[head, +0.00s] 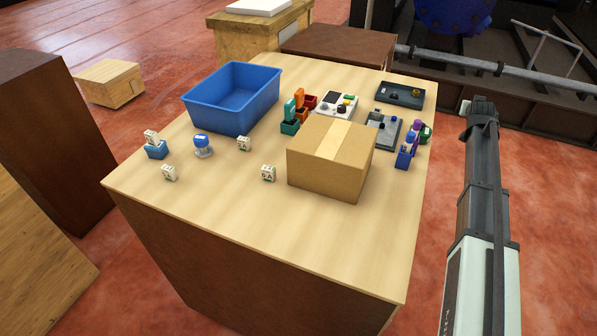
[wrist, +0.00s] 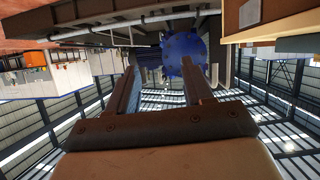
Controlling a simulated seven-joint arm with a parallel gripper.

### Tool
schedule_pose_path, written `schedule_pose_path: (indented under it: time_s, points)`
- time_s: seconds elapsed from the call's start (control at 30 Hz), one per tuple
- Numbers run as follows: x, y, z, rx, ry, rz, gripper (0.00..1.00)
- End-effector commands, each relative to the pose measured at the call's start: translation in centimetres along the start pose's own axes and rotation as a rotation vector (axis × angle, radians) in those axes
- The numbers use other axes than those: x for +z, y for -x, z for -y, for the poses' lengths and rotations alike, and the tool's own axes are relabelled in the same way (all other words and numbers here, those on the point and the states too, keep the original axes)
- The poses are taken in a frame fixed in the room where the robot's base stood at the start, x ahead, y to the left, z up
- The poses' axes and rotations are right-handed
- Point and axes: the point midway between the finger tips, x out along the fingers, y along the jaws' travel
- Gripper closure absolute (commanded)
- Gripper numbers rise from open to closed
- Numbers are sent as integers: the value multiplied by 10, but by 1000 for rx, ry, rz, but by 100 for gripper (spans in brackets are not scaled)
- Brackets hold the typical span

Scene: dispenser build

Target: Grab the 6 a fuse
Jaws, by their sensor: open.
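Several small white fuse-like blocks with dark lettering stand on the wooden table (head: 330,240) in the head view. One (head: 268,173) is left of the cardboard box, one (head: 244,143) is behind it, and one (head: 169,172) is near the left edge. Another (head: 151,137) sits on a small blue holder (head: 157,150). The lettering is too small to tell surely which is the 6 A fuse. My gripper (wrist: 160,68) is open and empty in the wrist view, with no fuse between its fingers. My arm is right of the table, away from the fuses.
A closed cardboard box (head: 328,165) stands mid-table, beside the fuses. A blue bin (head: 232,98) is at the back left. A blue-capped object (head: 203,146) stands among the fuses. Coloured parts and grey trays (head: 400,95) crowd the back right. The front of the table is clear.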

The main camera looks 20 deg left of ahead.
Motion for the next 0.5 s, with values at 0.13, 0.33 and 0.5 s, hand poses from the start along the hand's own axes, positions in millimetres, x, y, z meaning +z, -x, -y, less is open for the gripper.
schedule_pose_path:
  time_s: [0.13, 0.33, 0.5]
  points:
    - [-44, 34, 80, -65, 80, 28, 49]
    - [-46, 88, 179, -154, 210, 146, 49]
    - [-36, 142, 256, -233, 331, 251, 49]
